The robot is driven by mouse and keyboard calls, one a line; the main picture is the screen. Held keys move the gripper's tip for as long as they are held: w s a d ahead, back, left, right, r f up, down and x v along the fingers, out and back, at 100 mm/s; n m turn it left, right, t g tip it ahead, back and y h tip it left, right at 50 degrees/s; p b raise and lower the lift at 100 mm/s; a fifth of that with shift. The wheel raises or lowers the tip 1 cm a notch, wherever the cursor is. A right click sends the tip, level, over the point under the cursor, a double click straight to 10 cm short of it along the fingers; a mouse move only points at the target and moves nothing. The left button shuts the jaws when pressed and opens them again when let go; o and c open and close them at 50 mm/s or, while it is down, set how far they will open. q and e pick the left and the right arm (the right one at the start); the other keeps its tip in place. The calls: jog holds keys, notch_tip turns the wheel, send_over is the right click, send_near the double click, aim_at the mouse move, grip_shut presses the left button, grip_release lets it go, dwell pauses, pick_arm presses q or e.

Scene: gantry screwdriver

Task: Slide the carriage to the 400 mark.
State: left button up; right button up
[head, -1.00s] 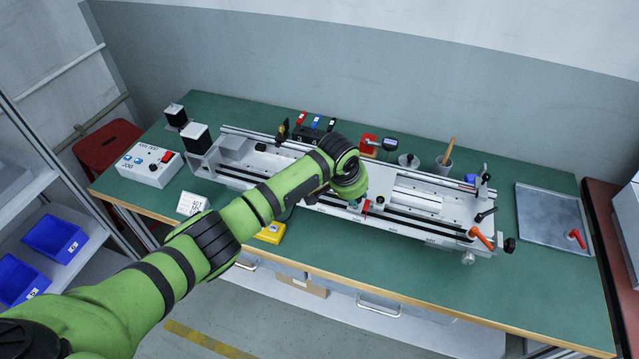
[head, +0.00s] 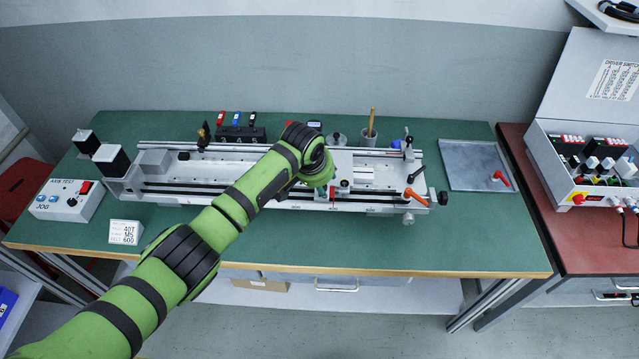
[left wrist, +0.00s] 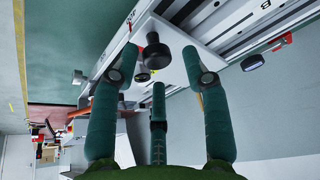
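The carriage (head: 354,174) is a pale metal block on the rails of the long gantry (head: 222,170), right of its middle. My left gripper (head: 325,187) is at the carriage's left front, partly hidden by my own wrist in the head view. In the left wrist view, the teal fingers of this gripper (left wrist: 155,68) are spread apart. A black round knob (left wrist: 153,52) on a pale plate (left wrist: 178,62) lies between and just beyond the fingertips. I cannot tell whether they touch it. My right gripper is not in view.
A control box (head: 68,200) and a white label card (head: 125,232) are on the left of the green bench (head: 400,255). An orange lever (head: 416,197) is at the gantry's right end. A metal tray (head: 470,168) lies farther right. The bench front is largely clear.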

pick_arm(q)
jog(key=shift+f, duration=0.2)
jog(key=shift+s+a, duration=0.15)
jog(key=v, duration=1.2)
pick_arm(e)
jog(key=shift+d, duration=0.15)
